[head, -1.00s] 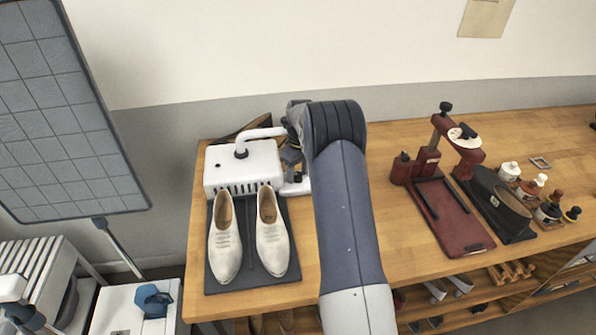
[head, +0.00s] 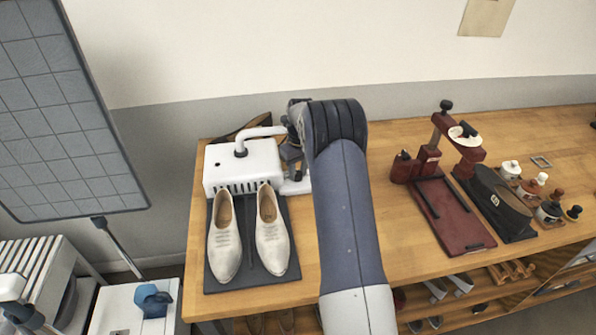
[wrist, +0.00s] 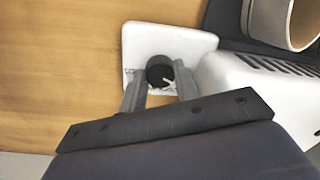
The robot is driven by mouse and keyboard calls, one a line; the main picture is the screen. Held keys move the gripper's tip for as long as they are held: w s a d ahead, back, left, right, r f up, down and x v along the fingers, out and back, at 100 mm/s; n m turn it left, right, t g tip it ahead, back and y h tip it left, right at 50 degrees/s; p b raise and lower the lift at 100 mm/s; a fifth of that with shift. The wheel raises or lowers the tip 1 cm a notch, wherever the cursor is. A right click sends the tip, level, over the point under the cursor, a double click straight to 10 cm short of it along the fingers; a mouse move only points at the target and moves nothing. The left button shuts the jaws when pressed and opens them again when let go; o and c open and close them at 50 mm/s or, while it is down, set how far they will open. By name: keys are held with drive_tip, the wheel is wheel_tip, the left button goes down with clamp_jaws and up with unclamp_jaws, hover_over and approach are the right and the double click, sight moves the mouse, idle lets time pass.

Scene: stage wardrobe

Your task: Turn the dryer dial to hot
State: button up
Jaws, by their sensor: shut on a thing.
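The dryer (head: 243,168) is a white box with a vented front and a curved white pipe, at the back left of the bench. Its dial (wrist: 160,72) is a dark round knob with a pale pointer mark, on a white plate (wrist: 190,40) beside the box in the wrist view. The pointer slants to the lower right. Small print at the plate's left edge is too small to read. My gripper (wrist: 159,82) is shut on the dial, one finger on each side. In the head view my arm hides the dial.
A pair of cream shoes (head: 246,239) stands on a dark mat (head: 253,282) in front of the dryer. A red press (head: 452,215) and several bottles (head: 549,207) stand to the right. Bare wood lies left of the plate in the wrist view.

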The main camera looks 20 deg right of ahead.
drive_tip(key=m+b, duration=0.1)
drive_tip(key=m, duration=0.9)
drive_tip(key=shift+m+t+b, duration=0.3)
drive_tip(key=shift+m, duration=0.1)
drive_tip(key=m, duration=0.3)
drive_tip(key=shift+m, duration=0.3)
drive_tip(key=m, duration=0.3)
drive_tip(key=shift+m, duration=0.3)
drive_tip(key=m, duration=0.3)
drive_tip(key=shift+a+r+m+h+b, duration=0.1)
drive_tip(key=shift+m+h+b, duration=0.2)
drive_tip(key=m, duration=0.6)
drive_tip(key=shift+m, duration=0.4)
drive_tip(key=o, duration=1)
drive_tip(key=shift+c, duration=0.2)
